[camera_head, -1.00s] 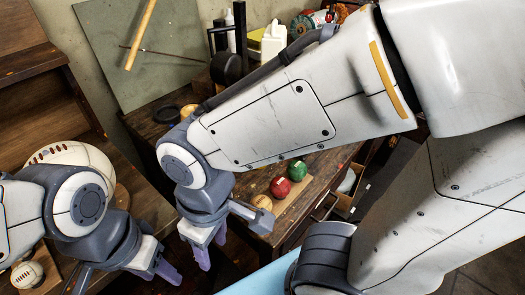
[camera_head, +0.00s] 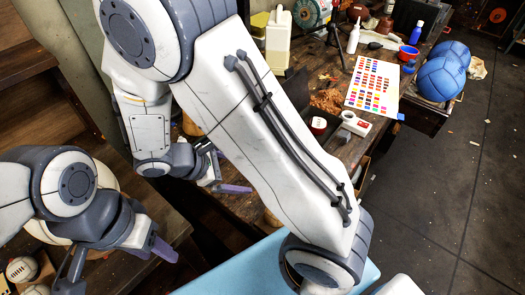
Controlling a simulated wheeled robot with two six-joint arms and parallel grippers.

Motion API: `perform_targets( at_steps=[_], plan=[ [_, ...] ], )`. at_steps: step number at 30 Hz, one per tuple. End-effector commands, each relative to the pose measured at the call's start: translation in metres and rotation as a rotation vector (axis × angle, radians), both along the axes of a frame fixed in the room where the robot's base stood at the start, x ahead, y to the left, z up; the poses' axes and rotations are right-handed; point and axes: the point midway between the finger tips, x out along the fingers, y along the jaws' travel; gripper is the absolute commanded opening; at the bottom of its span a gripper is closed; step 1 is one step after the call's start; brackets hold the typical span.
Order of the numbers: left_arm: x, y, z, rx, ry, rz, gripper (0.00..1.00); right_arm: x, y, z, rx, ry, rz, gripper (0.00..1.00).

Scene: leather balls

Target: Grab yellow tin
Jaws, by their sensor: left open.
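A yellow object (camera_head: 259,22), possibly the tin, stands at the back of the workbench beside a white jug (camera_head: 278,38). My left gripper (camera_head: 118,264) is open and empty at the lower left, over the wooden furniture there and far from the yellow object. My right gripper (camera_head: 228,172) is by the bench's near left edge, partly behind my arm. Its purple fingers are apart with nothing visible between them.
A small white ball (camera_head: 22,269) lies lower left. The floor at right is mostly clear.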

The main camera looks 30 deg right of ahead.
Motion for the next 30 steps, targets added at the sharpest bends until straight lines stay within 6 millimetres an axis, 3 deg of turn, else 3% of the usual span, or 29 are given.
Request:
perform_targets(
  at_steps=[6,11,30],
  plan=[
    [0.0,0.0,0.009,0.0,0.0,0.0,0.5,0.039,-0.034,-0.038,-0.204,0.141,0.213,1.0],
    [0.0,0.0,0.012,0.0,0.0,0.0,0.5,0.056,-0.046,-0.059,-0.28,0.2,0.32,1.0],
    [0.0,0.0,0.03,0.0,0.0,0.001,0.5,0.071,-0.104,-0.095,-0.31,0.227,0.364,1.0]
  ],
)
